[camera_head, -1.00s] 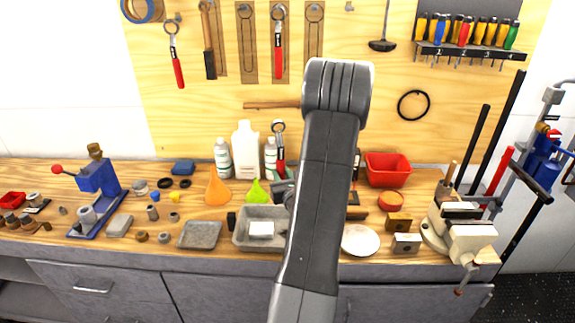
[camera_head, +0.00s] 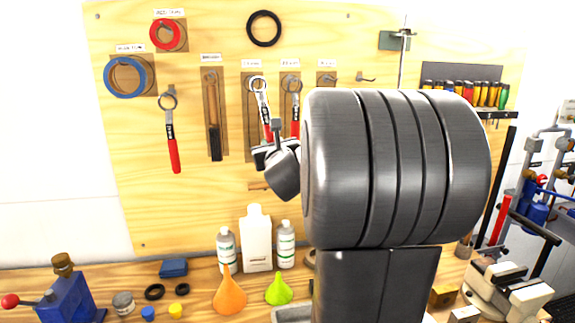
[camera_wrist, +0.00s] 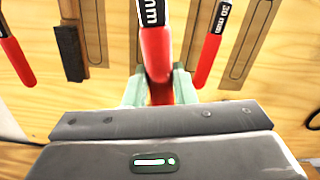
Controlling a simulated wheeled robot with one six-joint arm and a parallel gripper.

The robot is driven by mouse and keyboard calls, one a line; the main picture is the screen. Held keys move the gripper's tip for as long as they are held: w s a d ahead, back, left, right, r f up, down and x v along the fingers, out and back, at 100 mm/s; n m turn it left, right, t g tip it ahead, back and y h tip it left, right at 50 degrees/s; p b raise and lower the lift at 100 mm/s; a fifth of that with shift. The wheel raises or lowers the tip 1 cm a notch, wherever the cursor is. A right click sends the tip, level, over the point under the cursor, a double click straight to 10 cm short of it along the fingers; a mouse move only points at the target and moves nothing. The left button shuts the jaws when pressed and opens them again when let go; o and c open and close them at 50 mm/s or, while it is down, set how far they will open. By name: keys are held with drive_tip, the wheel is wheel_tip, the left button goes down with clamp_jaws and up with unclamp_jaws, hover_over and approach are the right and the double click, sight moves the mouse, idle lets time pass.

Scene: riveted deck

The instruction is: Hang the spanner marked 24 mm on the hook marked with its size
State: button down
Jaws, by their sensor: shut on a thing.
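My gripper (camera_wrist: 160,88) is shut on the red handle of a spanner (camera_wrist: 154,42), between its pale fingers. In the head view the held spanner (camera_head: 258,92) is upright, its ring end up at the top of a brown outline panel (camera_head: 250,142) under a small white label. I cannot tell whether the ring is around the hook or only in front of it. Its size mark shows only "mm" in the wrist view. My arm hides part of the gripper in the head view.
A red-handled spanner marked 30 mm (camera_wrist: 212,40) hangs close on the right. An empty hook (camera_head: 328,78) is to the right. Bottles (camera_head: 256,240) and funnels (camera_head: 230,292) stand on the bench below.

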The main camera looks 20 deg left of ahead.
drive_tip(key=shift+r, duration=0.35)
drive_tip(key=shift+b, duration=0.3)
drive_tip(key=shift+x, duration=0.85)
drive_tip(key=f+b+x, duration=0.2)
drive_tip(key=x, duration=0.8)
idle(0.3)
idle(0.6)
